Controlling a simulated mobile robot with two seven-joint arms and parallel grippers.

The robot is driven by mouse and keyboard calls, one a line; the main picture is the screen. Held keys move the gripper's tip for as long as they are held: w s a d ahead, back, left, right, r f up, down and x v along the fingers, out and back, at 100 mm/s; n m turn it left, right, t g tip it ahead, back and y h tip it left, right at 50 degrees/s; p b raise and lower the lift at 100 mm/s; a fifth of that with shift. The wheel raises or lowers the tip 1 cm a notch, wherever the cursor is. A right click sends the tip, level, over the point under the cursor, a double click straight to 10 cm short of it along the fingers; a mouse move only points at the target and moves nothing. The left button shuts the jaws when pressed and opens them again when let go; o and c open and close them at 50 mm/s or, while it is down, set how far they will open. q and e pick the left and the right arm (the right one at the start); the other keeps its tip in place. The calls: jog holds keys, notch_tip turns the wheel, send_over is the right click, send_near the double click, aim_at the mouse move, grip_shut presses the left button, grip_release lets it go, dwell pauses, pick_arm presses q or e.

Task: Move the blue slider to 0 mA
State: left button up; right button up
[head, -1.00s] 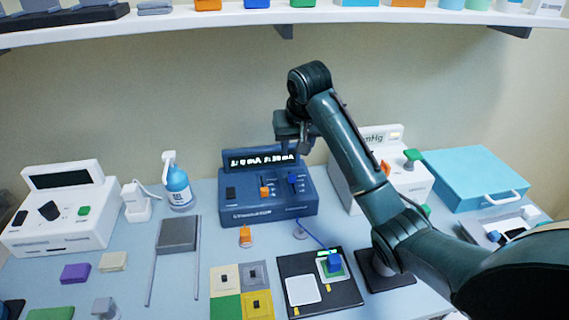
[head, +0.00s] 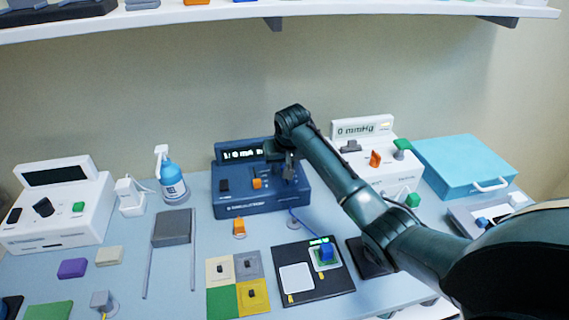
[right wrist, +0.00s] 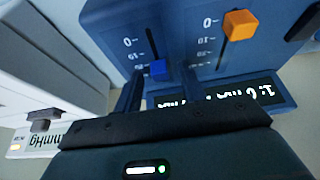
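The dark blue stimulator box (head: 262,203) stands at the back middle of the table. Its blue slider (right wrist: 158,68) shows in the right wrist view, low in its slot, beyond the 10 mark and away from the 0 mark. The orange slider (right wrist: 239,24) beside it sits near its 0 mark. My right gripper (right wrist: 160,75) is open, with one finger on each side of the blue slider and gaps visible. In the head view my right gripper (head: 289,170) hides the blue slider and part of the display (head: 243,153), which shows "1: 0 mA". My left gripper is out of view.
A white mmHg device (head: 375,160) stands just right of the box, a white console (head: 55,210) at far left. A spray bottle (head: 172,182) is left of the box. A blue cable and pads lie in front. The shelf (head: 300,12) hangs above.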

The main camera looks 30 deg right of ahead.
grip_shut()
dwell(0.3)
dwell(0.3)
